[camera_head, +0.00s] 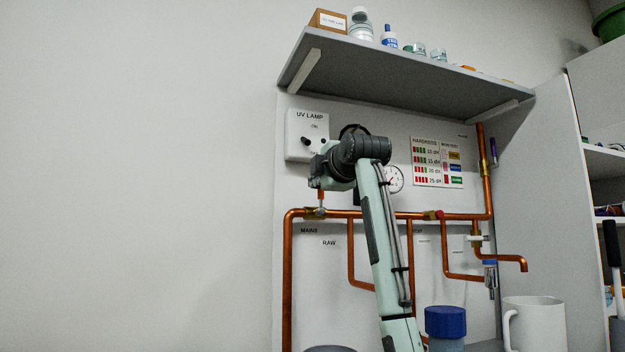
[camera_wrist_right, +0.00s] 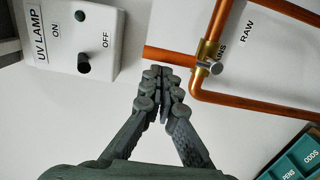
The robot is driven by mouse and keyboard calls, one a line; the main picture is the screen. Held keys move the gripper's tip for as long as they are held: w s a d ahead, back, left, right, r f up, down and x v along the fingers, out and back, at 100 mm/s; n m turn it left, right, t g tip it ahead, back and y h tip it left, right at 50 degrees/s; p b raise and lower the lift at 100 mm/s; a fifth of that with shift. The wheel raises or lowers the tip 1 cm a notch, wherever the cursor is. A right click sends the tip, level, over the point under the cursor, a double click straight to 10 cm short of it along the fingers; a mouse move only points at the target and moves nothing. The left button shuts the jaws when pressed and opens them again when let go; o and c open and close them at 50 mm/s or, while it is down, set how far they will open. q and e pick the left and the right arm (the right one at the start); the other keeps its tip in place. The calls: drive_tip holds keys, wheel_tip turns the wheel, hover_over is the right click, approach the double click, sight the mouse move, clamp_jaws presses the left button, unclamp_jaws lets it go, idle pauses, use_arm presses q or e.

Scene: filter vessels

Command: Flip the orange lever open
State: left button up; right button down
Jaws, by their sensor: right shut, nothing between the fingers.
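The orange lever (camera_head: 321,195) stands upright on a brass valve (camera_head: 315,212) in the copper pipe, near the pipe's left corner. In the right wrist view the lever (camera_wrist_right: 170,56) sticks out square to the pipe from the brass valve body (camera_wrist_right: 207,50), which has a grey knob. My right gripper (camera_wrist_right: 160,74) is shut and empty, its fingertips right beside the lever; I cannot tell whether they touch. In the head view the right gripper (camera_head: 316,182) is just above the lever, partly hidden by my own wrist. My left gripper is out of view.
A white UV lamp switch box (camera_head: 306,135) with a black knob is close by my gripper. A shelf (camera_head: 400,75) with bottles juts out above. A pressure gauge (camera_head: 394,180) is partly behind my arm. A white mug (camera_head: 535,325) and a blue-lidded container (camera_head: 445,322) stand below.

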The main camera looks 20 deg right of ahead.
idle(0.3)
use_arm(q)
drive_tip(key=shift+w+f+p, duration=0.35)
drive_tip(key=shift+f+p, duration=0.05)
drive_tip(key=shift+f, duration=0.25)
use_arm(e)
drive_tip(key=shift+d+r+m, duration=0.1)
drive_tip(key=shift+d+m, duration=0.15)
drive_tip(key=shift+m, duration=0.25)
